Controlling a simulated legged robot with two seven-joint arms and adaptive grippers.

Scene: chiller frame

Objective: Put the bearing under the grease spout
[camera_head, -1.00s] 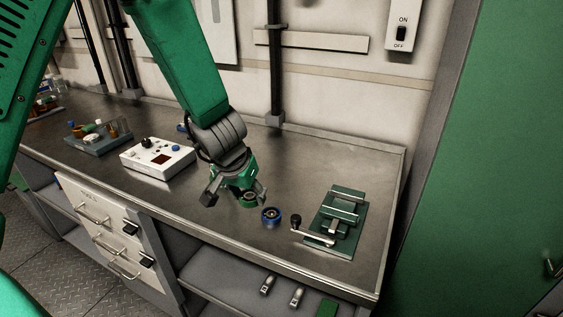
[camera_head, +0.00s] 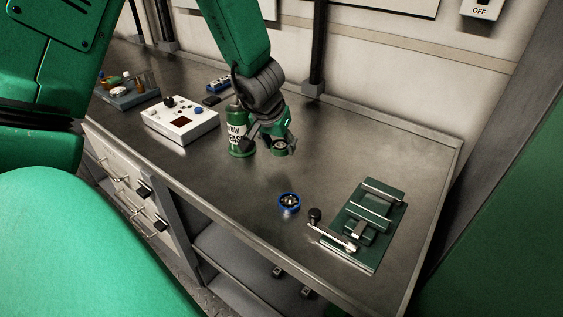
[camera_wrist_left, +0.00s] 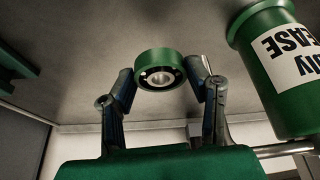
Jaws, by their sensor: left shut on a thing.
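My left gripper (camera_head: 272,143) is shut on a green ring bearing (camera_head: 282,149) and holds it beside the grease can (camera_head: 238,140). In the left wrist view the bearing (camera_wrist_left: 160,61) sits between the two fingertips (camera_wrist_left: 161,77), its metal centre facing the camera. The green grease can (camera_wrist_left: 262,65), with a white label, is to the right of the bearing, apart from it. I cannot clearly make out the spout; a thin metal rod (camera_wrist_left: 284,150) shows below the can in the wrist view. My right gripper is not in view.
A blue-ringed bearing (camera_head: 289,202) lies on the bench (camera_head: 230,215). A green fixture with a handle (camera_head: 365,225) stands to its right. A white control box (camera_head: 181,120) and a parts tray (camera_head: 128,96) are at the left. The bench between can and fixture is mostly clear.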

